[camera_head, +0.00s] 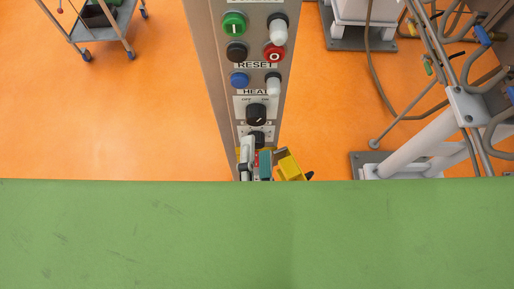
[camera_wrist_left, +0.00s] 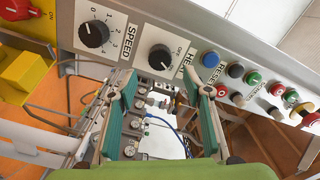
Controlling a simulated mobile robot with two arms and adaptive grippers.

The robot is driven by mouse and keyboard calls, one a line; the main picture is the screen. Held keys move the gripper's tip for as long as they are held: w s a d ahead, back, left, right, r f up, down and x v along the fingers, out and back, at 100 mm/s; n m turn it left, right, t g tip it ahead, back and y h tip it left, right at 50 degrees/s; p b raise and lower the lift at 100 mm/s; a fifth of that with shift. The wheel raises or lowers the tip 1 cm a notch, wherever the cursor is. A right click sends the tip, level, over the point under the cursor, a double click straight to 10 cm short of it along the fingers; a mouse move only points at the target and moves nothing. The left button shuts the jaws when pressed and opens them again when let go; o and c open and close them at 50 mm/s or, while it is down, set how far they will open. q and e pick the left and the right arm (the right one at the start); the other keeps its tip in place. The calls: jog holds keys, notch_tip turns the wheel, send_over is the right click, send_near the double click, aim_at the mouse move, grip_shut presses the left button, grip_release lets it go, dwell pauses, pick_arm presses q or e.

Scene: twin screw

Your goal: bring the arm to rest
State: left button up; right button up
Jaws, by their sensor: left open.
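My left gripper (camera_head: 255,160) shows in the head view at the lower end of the control panel, over or near its lowest knob. Its grey finger and teal pad are visible; the rest is hidden behind a green surface. In the left wrist view my left gripper (camera_wrist_left: 166,88) has its two teal-padded fingers spread apart, with nothing held between them. The fingertips appear just below the HEAT knob (camera_wrist_left: 160,57) and the SPEED knob (camera_wrist_left: 94,34); I cannot tell the exact gap to the panel. My right gripper is in neither view.
The control panel (camera_head: 217,62) carries several coloured buttons. A yellow box (camera_head: 290,168) is beside the gripper. A trolley (camera_head: 100,24) stands at upper left, metal framework (camera_head: 465,105) at right. The green surface (camera_head: 250,235) fills the head view's bottom.

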pick_arm(q)
jog(key=shift+f, duration=0.1)
notch_tip(320, 180, down, 22)
jog(key=m+g+h, duration=0.1)
jog(key=m+g, duration=0.1)
jog(key=g, duration=0.3)
jog(key=s+a+f+g, duration=0.1)
jog(key=a+f+g, duration=0.15)
jog(key=f, duration=0.65)
jog(key=s+a+f+g, duration=0.1)
jog(key=a+f+g, duration=0.15)
jog(key=f, duration=0.65)
jog(key=s+a+f+n+g+y, duration=0.1)
jog(key=s+a+f+n+g, duration=0.6)
jog(key=s+a+f+n, duration=0.5)
jog(key=s+a+f, duration=0.5)
jog(key=a+f, duration=0.1)
jog(key=f, duration=0.3)
jog(key=shift+s+a+n, duration=0.2)
jog(key=shift+a+n, duration=0.1)
